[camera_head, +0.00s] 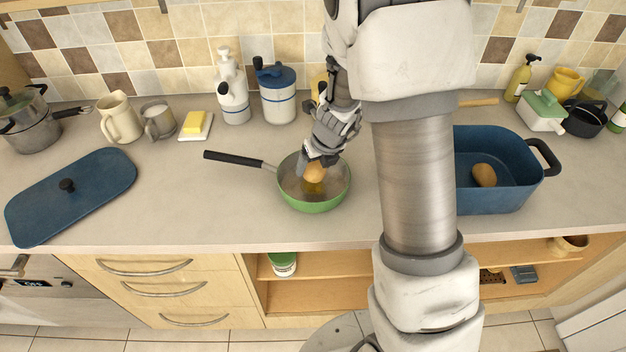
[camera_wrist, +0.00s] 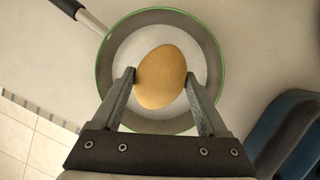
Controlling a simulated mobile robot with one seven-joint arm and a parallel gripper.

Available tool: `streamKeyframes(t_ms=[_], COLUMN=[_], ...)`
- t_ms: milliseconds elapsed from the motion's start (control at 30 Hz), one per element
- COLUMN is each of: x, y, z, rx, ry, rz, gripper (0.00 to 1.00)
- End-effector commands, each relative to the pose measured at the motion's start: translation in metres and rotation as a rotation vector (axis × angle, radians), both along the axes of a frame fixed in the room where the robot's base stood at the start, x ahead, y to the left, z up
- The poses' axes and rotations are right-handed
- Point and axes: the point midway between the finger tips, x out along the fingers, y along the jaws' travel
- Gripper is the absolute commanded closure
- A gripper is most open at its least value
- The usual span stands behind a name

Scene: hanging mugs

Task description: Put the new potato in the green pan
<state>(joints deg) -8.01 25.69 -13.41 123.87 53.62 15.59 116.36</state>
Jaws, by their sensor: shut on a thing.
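The green pan (camera_head: 314,206) stands on the counter with its black handle pointing left. In the wrist view the pan (camera_wrist: 218,62) lies behind the potato, its green rim around it. My gripper (camera_head: 315,162) is over the pan. It is shut on a tan, egg-shaped potato (camera_head: 314,173), one finger on each side. The potato (camera_wrist: 160,77) is in line with the pan's inside; whether it touches the bottom I cannot tell. In the wrist view my gripper (camera_wrist: 161,82) shows both fingertips against the potato.
A blue roasting dish (camera_head: 500,200) at the right holds another brown potato (camera_head: 484,175). A blue lid (camera_head: 70,195) lies at the left. A butter dish (camera_head: 196,125), jugs and canisters (camera_head: 276,95) line the back.

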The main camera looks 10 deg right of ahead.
Motion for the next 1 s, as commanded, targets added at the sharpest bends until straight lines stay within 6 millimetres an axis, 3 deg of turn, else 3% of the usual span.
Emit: streamKeyframes(t_ms=[400,800,833,933,1000], x=[0.000,0.000,0.000,0.000,0.000], y=[0.000,0.001,0.001,0.001,0.001], z=[-0.044,-0.048,-0.046,-0.046,-0.046], rx=[0.001,0.001,0.001,0.001,0.001], ry=[-0.001,-0.001,-0.001,-0.001,-0.001], rz=[-0.002,0.001,0.001,0.001,0.001], gripper=[0.97,0.97,0.18,0.00,0.00])
